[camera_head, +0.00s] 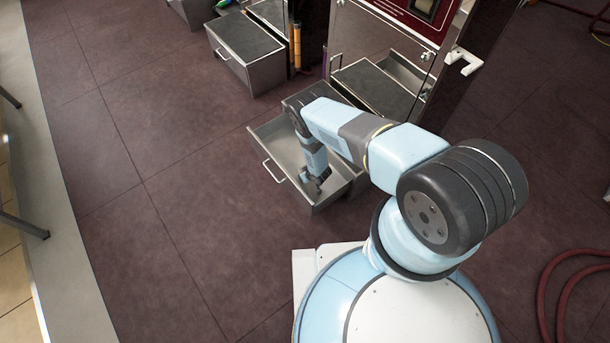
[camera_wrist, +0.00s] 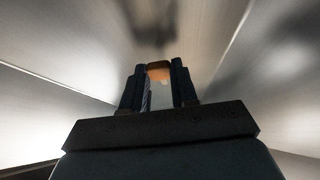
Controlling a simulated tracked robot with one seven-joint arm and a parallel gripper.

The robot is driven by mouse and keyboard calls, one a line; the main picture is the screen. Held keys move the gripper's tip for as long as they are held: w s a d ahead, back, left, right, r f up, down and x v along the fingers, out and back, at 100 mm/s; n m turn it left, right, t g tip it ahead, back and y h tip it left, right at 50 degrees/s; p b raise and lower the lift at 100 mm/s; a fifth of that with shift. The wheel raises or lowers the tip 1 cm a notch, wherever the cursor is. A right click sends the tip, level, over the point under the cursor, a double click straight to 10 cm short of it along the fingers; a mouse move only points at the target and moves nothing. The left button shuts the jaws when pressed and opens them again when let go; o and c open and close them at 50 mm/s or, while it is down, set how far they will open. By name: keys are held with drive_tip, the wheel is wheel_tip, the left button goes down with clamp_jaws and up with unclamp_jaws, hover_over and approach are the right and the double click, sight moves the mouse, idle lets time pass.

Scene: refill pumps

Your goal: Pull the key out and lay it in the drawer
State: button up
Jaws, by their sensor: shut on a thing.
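The open drawer (camera_head: 287,155) is a grey metal box pulled out from a low cabinet, with a bar handle on its front. My gripper (camera_head: 314,183) points down into the drawer, near its front right part. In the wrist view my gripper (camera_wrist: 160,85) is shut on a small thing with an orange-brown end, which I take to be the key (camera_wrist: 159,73). The drawer's metal walls and floor (camera_wrist: 70,70) surround it there. In the head view the key is too small or hidden to make out. I cannot tell whether it touches the drawer floor.
Another closed metal box with a dark top (camera_head: 247,35) stands at the upper left. A mirrored pump cabinet (camera_head: 360,40) with a white handle (camera_head: 463,61) stands behind the drawer. A red hose (camera_head: 560,285) lies on the floor at right. The floor left of the drawer is clear.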

drive_tip(key=o, duration=1)
drive_tip(key=shift+r, duration=0.1)
drive_tip(key=v, duration=1.3)
drive_tip(key=shift+s+r, duration=0.1)
drive_tip(key=shift+r, duration=0.15)
